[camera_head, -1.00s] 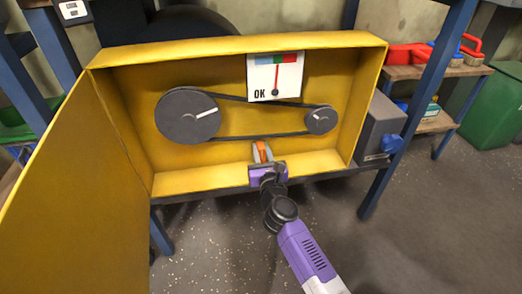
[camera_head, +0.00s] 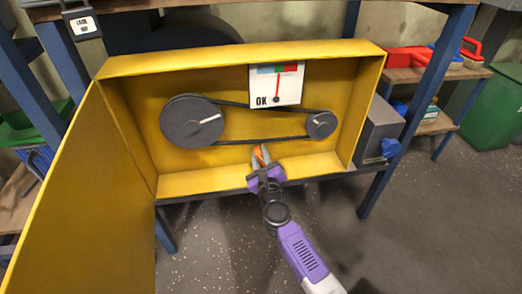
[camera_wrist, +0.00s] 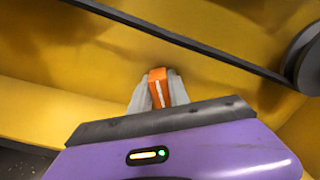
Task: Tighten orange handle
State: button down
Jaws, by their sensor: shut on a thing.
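The orange handle (camera_head: 260,154) is at the lower middle of the open yellow box, below the belt. In the wrist view the orange handle (camera_wrist: 157,88) sits between the two grey fingers, with a white line on its face. My gripper (camera_head: 259,160) is shut on it, tilted in the head view. The gauge (camera_head: 277,86) on the box's back wall has blue, green and red bands. Its needle points up, near the green band, and "OK" is printed beside it. What lies behind the handle is hidden.
A large grey pulley (camera_head: 192,120) and a small one (camera_head: 321,124) carry a black belt (camera_head: 262,140) above my gripper. The yellow door (camera_head: 60,200) stands open at left. A grey box with a blue knob (camera_head: 390,148) is at right. The floor in front is clear.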

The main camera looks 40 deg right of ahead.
jog(key=n, duration=0.1)
jog(key=n+p, duration=0.1)
jog(key=n, duration=0.1)
jog(key=shift+w+a+f+n+p, duration=0.1)
jog(key=shift+a+n+p, duration=0.15)
jog(key=shift+n+p, duration=0.15)
jog(key=n, duration=0.1)
jog(key=n+p, duration=0.1)
jog(key=n, duration=0.1)
jog(key=shift+w+a+f+n, duration=0.1)
jog(key=shift+a+f+n, duration=0.05)
jog(key=shift+f+n, duration=0.15)
jog(key=shift+f+n+p, duration=0.2)
jog(key=shift+n+p, duration=0.35)
jog(key=shift+n, duration=0.65)
jog(key=shift+f+n+p, duration=0.2)
jog(key=shift+n+p, duration=0.35)
jog(key=shift+n, duration=0.65)
jog(key=c, duration=1.2)
grip_release()
jog(key=shift+c, duration=0.2)
jog(key=p+v, duration=0.3)
jog(key=v, duration=0.4)
jog(key=shift+s+a, duration=0.3)
